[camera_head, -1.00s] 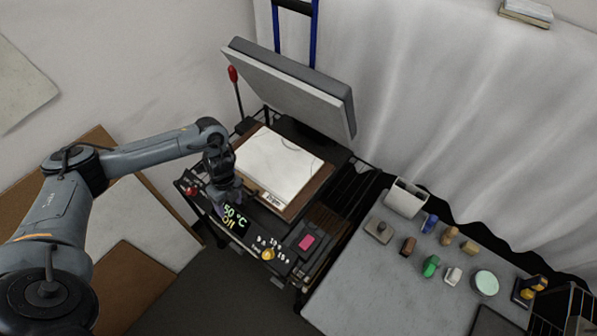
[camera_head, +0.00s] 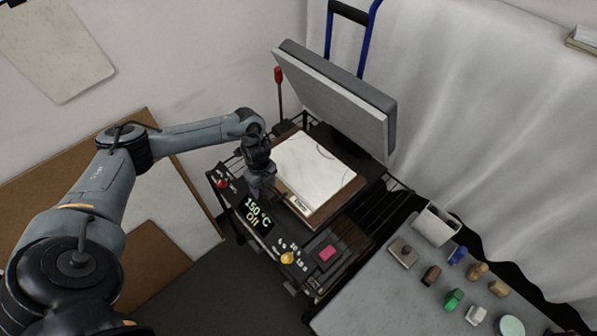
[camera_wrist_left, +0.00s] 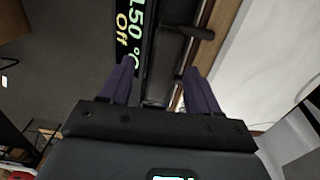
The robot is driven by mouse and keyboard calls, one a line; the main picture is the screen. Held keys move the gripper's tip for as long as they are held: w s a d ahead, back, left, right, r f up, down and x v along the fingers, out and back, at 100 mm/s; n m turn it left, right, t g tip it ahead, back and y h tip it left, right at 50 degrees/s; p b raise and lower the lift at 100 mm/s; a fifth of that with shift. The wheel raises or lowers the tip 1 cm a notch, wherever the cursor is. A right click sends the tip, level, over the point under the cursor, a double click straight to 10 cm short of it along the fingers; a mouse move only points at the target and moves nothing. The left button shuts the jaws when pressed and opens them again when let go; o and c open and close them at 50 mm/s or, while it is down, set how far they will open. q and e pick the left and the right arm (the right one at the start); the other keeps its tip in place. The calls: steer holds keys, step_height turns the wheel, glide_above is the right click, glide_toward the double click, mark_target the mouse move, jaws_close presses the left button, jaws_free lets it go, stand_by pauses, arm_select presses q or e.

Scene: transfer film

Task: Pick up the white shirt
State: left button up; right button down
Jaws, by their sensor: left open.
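A flat white piece (camera_head: 314,166), which seems to be the white shirt, lies on a brown board on the open heat press. A faint curved line crosses it. Its pale surface also shows at the right of the left wrist view (camera_wrist_left: 270,60). My left gripper (camera_head: 262,190) is at the press's front edge, beside the board's near left corner, pointing down. In the left wrist view its two purple fingers (camera_wrist_left: 160,75) are apart, with a black bar and the board's edge beyond the gap. It holds nothing visible. My right gripper is in neither view.
The press's upper plate (camera_head: 335,100) is tilted up behind the board. Its display (camera_head: 257,213) reads 150 °C and Off. A red-knobbed lever (camera_head: 278,75) stands at its left. A grey table (camera_head: 390,300) with several small coloured objects is at the right.

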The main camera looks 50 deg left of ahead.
mark_target(265, 188)
arm_select(q)
steer(key=shift+w+d+f, duration=0.1)
steer(key=shift+f, duration=1.85)
jaws_close()
